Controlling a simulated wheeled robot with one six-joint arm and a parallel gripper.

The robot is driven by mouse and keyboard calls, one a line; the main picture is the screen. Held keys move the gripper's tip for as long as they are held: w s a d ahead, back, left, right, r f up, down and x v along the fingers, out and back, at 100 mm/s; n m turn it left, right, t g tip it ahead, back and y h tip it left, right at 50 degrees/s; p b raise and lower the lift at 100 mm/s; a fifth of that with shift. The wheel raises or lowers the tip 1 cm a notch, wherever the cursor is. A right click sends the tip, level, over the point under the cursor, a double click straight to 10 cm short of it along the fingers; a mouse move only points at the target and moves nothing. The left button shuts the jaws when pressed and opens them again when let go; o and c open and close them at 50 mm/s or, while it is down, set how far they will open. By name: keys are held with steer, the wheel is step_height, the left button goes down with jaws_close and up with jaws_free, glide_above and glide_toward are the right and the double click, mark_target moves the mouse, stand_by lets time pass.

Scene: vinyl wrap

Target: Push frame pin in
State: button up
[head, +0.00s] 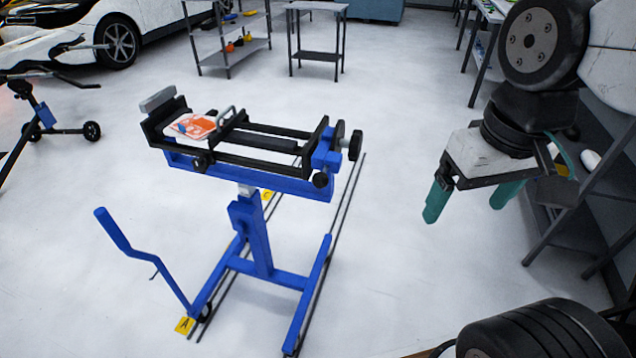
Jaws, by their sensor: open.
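A blue stand (252,235) carries a black rail frame (245,159) in the middle of the head view. Round black knobs show at the frame's right end (355,145) and on its near side (320,180). A grey looped handle (226,113) sits on top. I cannot tell which part is the frame pin. My gripper (470,200) hangs at the right with its two teal fingers apart and nothing between them. It is well clear of the frame, to its right.
An orange and white sheet (192,126) lies on the frame's left end. A blue crank lever (140,260) rises left of the stand. Yellow markers (185,325) lie by its base. A grey shelf (575,185) stands behind my gripper. White floor is free between stand and gripper.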

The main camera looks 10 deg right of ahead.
steer(key=shift+a, duration=0.2)
steer(key=c, duration=0.5)
steer(key=w+a+n, duration=0.1)
steer(key=w+a+f+n+g, duration=0.1)
steer(key=w+a+n, duration=0.1)
steer(key=a, duration=0.1)
steer(key=shift+w+a+f+n+g, duration=0.1)
steer(key=shift+w+f+n+g, duration=0.2)
steer(key=shift+f, duration=0.1)
jaws_close()
steer(key=n+t+h, duration=0.1)
steer(key=n+t, duration=0.2)
steer(key=n, duration=2.3)
glide_toward(316, 181)
steer(key=s+a+r, duration=0.2)
steer(key=s+a, duration=0.1)
steer(key=s, duration=0.2)
steer(key=shift+w+d+f, duration=0.55)
steer(key=shift+w+f, duration=0.35)
steer(key=shift+f, duration=0.75)
steer(key=shift+w+d+f, duration=0.55)
steer(key=shift+w+f, duration=0.3)
steer(key=shift+f, duration=0.75)
steer(key=shift+w+d+f, duration=0.6)
steer(key=shift+w+f, duration=0.3)
steer(key=shift+f, duration=0.75)
